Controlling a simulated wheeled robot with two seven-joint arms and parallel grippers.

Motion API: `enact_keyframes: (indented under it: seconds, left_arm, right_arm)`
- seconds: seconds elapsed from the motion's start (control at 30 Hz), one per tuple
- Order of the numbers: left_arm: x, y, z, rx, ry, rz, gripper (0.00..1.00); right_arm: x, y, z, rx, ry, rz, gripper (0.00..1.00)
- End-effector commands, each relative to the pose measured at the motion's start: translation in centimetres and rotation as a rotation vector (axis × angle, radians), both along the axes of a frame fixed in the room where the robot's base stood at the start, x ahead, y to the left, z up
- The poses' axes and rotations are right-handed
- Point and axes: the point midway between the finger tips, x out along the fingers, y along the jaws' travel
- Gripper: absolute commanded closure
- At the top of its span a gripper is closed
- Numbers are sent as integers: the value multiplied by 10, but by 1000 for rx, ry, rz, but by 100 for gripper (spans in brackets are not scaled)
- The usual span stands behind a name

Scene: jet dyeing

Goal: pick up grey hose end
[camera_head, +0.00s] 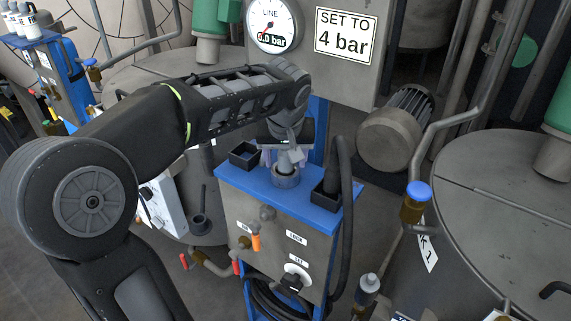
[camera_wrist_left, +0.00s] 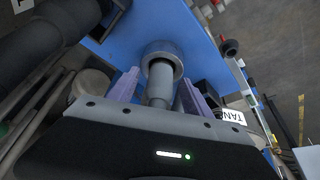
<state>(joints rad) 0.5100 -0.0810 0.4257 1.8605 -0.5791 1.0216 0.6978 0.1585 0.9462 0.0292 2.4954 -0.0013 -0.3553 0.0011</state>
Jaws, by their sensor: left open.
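A grey cylindrical piece, which looks like the grey hose end (camera_head: 285,163), stands upright in a grey ring (camera_head: 285,179) on the blue top of the cart. In the left wrist view the piece (camera_wrist_left: 160,92) lies between the two purplish fingers, with the ring (camera_wrist_left: 163,54) beyond it. My left gripper (camera_head: 284,154) is directly above the ring, open, with its fingers on either side of the piece. A small gap shows on each side in the wrist view; contact cannot be told. My right gripper is not in view.
A motor (camera_head: 396,130) and a grey tank (camera_head: 500,210) stand to the right.

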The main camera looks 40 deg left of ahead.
Motion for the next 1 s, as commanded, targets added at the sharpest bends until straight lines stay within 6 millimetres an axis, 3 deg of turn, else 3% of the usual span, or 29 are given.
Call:
enact_keyframes:
  seconds: [0.37,1.0]
  left_arm:
    - [0,0,0,0,0,0,43]
    - [0,0,0,0,0,0,96]
  right_arm:
    - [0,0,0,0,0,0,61]
    - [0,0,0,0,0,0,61]
